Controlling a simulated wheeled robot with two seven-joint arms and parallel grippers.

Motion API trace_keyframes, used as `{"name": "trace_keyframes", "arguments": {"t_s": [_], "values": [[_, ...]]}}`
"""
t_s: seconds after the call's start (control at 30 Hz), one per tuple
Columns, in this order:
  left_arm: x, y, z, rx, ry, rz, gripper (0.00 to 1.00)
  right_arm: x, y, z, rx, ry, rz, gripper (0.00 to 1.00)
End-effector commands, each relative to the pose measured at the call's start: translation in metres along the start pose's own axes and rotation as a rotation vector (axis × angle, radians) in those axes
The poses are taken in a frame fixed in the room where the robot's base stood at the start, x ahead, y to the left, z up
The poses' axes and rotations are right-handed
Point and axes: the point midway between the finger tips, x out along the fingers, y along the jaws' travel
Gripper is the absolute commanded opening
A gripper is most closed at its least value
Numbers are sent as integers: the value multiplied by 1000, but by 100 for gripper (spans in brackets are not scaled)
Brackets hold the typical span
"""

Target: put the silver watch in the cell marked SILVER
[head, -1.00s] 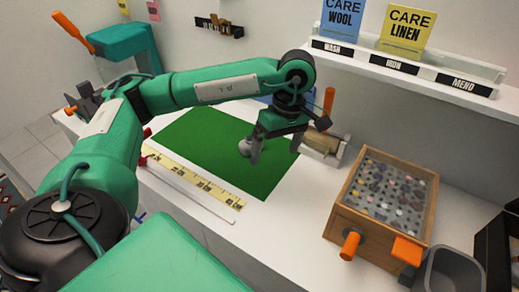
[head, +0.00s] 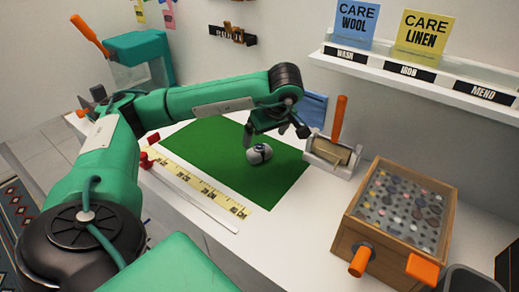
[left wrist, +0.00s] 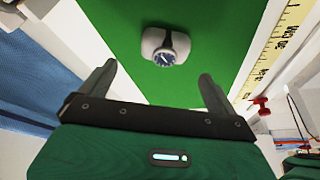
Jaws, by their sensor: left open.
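The silver watch (head: 263,149) has a dark blue dial and sits around a small pale cushion (head: 256,157) on the green mat (head: 220,145). In the left wrist view the watch (left wrist: 165,57) and cushion (left wrist: 157,38) lie just beyond my fingertips, roughly centred between them. My left gripper (head: 268,135) is open and empty, behind the watch in the head view. Its two spread fingers show in the left wrist view (left wrist: 155,86) and do not touch the watch. No cell marked SILVER is in view. My right gripper is not in view.
A yellow tape measure (head: 195,178) lies along the mat's front edge. A wooden box with a clear top (head: 400,205) and orange handles stands right. A shelf (head: 400,72) carries care cards.

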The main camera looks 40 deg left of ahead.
Motion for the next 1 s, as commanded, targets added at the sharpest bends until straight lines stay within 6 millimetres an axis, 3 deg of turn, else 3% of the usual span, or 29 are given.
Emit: {"name": "trace_keyframes", "arguments": {"t_s": [0.23,0.53,0.83,1.0], "values": [[18,-2,0,-1,0,-1,94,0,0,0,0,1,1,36],[59,-7,2,0,0,-1,94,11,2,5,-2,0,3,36],[64,-7,2,1,-1,1,94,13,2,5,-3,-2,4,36],[63,-7,2,0,-1,1,60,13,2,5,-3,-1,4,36]]}}
